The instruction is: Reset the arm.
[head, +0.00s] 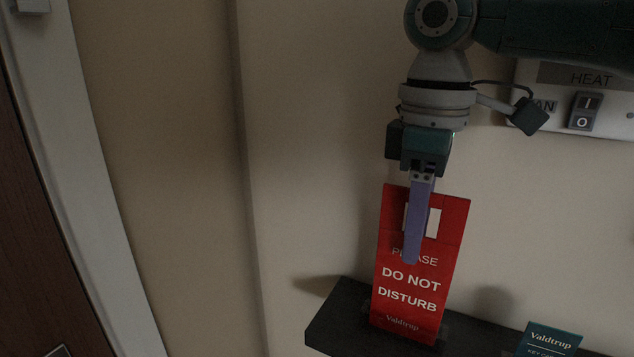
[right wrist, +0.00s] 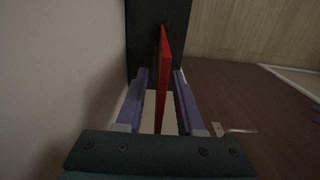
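A red "Please Do Not Disturb" sign (head: 405,310) stands upright on a dark shelf (head: 335,318) against the wall. It has a rectangular cut-out near its top. My right gripper (head: 412,258) points down from above, with one purple finger in front of the sign's upper half; the other finger is hidden in the head view. In the right wrist view, the red sign (right wrist: 163,75) shows edge-on between the two spread fingers of the right gripper (right wrist: 161,85), with a gap on each side. My left gripper is not in view.
A teal "Valdtrup" key card holder (head: 550,340) stands on the shelf to the right of the sign. A wall control panel (head: 553,90) with a rocker switch (head: 583,111) is behind my right arm. A brown door (head: 35,220) is at the far left.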

